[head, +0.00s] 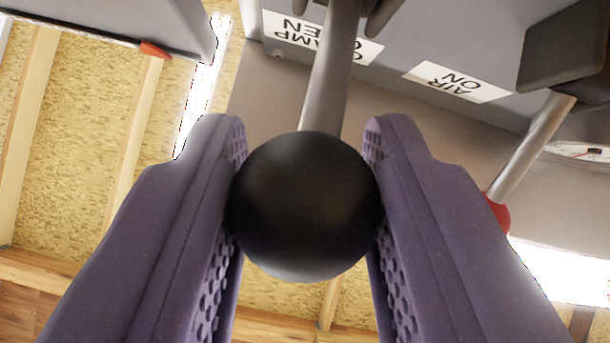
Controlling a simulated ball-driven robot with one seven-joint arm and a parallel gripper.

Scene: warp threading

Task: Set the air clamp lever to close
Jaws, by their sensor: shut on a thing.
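The clamp lever is a grey metal rod (330,80) with a round black knob (305,205) at its near end. The rod runs from the top of the view down to the knob. My gripper (306,190) has two purple padded fingers, one on each side of the knob, and is shut on it. A white label (322,38) beside the rod appears upside down and is partly covered by it; it reads "CLAMP OPEN" with some letters hidden. The lever's pivot is only partly in view at the top edge.
To the right, a second lever (530,150) with a red knob (498,214) hangs from a dark block (566,48). An upside-down "AIR ON" label (456,81) is on the grey panel (400,25). A grey housing (110,20) with a red tip is at upper left. A wood-framed wall lies behind.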

